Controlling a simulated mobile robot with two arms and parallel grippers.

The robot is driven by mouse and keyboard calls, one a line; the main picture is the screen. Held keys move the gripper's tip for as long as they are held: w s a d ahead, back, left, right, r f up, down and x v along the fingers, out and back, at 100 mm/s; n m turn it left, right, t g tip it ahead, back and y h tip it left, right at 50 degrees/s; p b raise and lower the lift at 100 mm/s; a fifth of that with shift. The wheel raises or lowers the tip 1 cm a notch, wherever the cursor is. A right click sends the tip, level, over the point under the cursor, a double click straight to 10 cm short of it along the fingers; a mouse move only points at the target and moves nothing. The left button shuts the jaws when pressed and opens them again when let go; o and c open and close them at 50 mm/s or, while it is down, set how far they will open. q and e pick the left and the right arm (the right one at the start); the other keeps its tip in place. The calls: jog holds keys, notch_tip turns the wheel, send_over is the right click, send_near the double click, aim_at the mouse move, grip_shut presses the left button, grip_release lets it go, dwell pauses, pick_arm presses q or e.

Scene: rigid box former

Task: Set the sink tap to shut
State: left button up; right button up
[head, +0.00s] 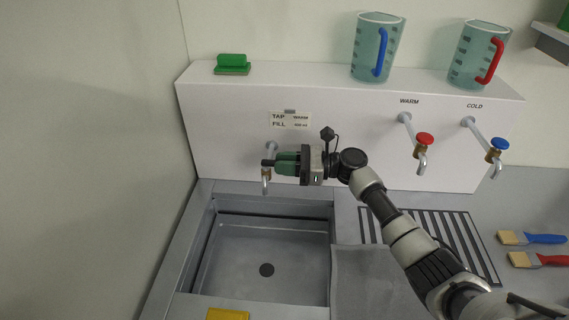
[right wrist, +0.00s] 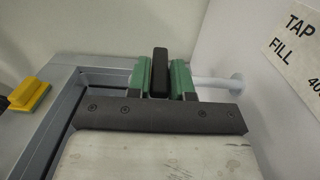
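The sink tap (head: 266,180) comes out of the white back panel above the left basin, its spout pointing down. In the right wrist view, its black lever handle (right wrist: 160,72) stands between the two green fingers of my right gripper (right wrist: 160,80), with no clear gap on either side. In the head view my right gripper (head: 285,162) reaches the tap from the right and hides much of its top. The lever's black tip pokes out left of the fingers. No water shows at the spout. My left gripper is not in view.
The sink basin (head: 265,283) lies below. A tap label (head: 289,120) is on the panel. Warm (head: 424,139) and cold (head: 499,144) taps are to the right. Two jugs and a green block (head: 232,62) stand on the ledge. Brushes (head: 530,238) lie at right; a yellow sponge (right wrist: 30,94) is in front.

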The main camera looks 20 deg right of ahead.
jog(key=o, duration=0.4)
jog(key=shift+b+v, duration=1.5)
jog(key=shift+v, duration=3.85)
jog(key=shift+w, duration=0.1)
